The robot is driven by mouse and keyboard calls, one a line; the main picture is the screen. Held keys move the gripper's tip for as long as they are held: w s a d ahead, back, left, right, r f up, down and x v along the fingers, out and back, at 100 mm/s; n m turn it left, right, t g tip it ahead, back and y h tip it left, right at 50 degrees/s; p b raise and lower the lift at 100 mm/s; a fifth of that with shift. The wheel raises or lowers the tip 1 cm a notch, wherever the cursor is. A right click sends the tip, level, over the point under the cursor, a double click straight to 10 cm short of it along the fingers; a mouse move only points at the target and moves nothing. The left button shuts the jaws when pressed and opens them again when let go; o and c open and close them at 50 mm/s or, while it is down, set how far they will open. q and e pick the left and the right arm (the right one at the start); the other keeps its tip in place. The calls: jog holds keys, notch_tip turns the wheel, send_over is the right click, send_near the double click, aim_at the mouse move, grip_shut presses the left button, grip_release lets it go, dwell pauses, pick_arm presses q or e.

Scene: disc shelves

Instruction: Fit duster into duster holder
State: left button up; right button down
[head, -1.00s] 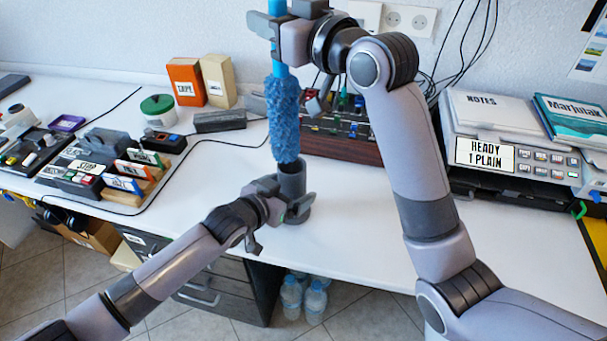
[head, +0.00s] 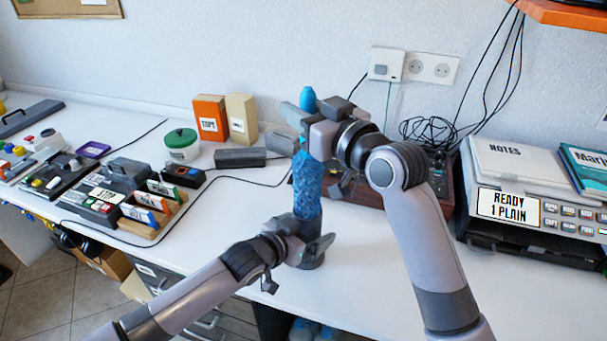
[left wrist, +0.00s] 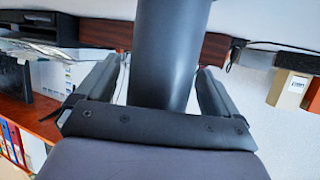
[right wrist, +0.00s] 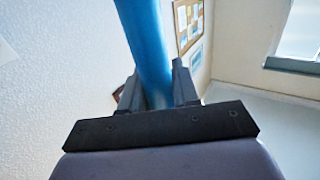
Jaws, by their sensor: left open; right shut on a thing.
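The blue duster stands upright, its fluffy head (head: 307,190) below and its handle tip (head: 307,98) above. My right gripper (head: 306,128) is shut on the handle, which also shows between its fingers in the right wrist view (right wrist: 150,50). The dark grey duster holder (head: 312,261) stands on the desk under the duster; the fluffy head's lower end appears to be inside it.
A mixer panel (head: 348,190) stands behind the duster, partly hidden by my right arm. A printer (head: 530,215) is at the right. Card boxes (head: 210,118), a green-lidded jar (head: 181,146) and control boxes are at the left. The desk's front middle is clear.

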aim_at(300, 159)
notch_tip(300, 159, down, 6)
jog(key=shift+r, duration=0.25)
pick_arm(q)
jog(key=shift+r, duration=0.25)
pick_arm(e)
jog(key=shift+f, duration=2.35)
jog(key=c, duration=0.8)
grip_release()
pick_arm(q)
jog(key=shift+f, duration=0.25)
pick_arm(e)
jog(key=shift+f, duration=0.2)
jog(key=v, duration=1.2)
jog(key=shift+f, duration=0.1)
jog(key=shift+s+a, duration=0.1)
